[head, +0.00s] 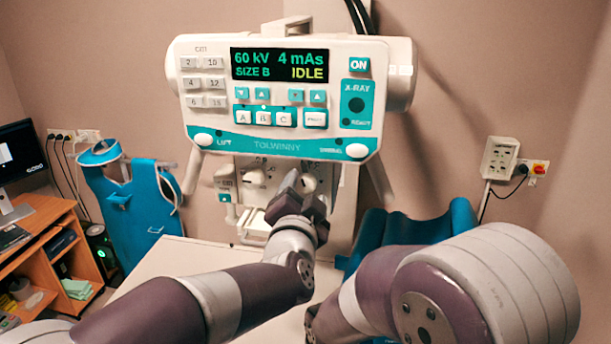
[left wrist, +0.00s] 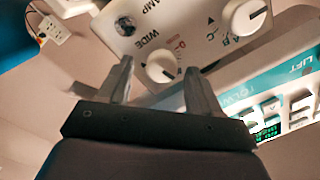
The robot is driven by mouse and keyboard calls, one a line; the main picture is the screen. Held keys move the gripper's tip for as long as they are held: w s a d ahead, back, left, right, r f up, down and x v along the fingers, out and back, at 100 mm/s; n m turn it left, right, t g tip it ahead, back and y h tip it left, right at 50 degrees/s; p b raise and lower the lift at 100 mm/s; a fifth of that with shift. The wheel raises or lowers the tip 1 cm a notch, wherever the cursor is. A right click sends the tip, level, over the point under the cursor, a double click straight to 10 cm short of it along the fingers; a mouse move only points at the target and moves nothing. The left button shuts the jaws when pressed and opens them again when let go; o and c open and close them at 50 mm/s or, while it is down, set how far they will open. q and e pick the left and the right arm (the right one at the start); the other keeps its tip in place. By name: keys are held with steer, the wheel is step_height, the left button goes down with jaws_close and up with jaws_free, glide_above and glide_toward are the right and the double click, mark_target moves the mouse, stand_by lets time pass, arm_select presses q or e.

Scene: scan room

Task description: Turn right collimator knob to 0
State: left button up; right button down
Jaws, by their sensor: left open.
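The collimator box (head: 229,181) hangs below the control panel, and its face shows upside down in the left wrist view. The right collimator knob (left wrist: 160,67) is white and round, with markings including "WIDE" beside it. Its exact setting is too small to read. My left gripper (head: 303,186) is in front of the collimator and partly hides this knob in the head view. In the left wrist view the gripper (left wrist: 158,68) is open, with one finger on each side of the knob; contact cannot be told. The left collimator knob (left wrist: 243,17) is outside the fingers. My right gripper is out of view.
The control panel (head: 277,145) overhangs just above my left gripper, its display reading IDLE. A pale table (head: 185,262) lies below. A blue apron (head: 135,210) is at left beside a wooden desk (head: 55,215). A blue padded piece (head: 420,228) stands right of the collimator.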

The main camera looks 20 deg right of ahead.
arm_select(q)
steer(key=shift+w+d+r, duration=0.1)
steer(key=shift+w+d, duration=0.2)
steer(key=shift+w, duration=0.45)
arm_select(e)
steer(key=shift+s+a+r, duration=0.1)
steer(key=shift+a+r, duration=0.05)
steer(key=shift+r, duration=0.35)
arm_select(q)
steer(key=c, duration=1)
steer(key=shift+c, duration=0.2)
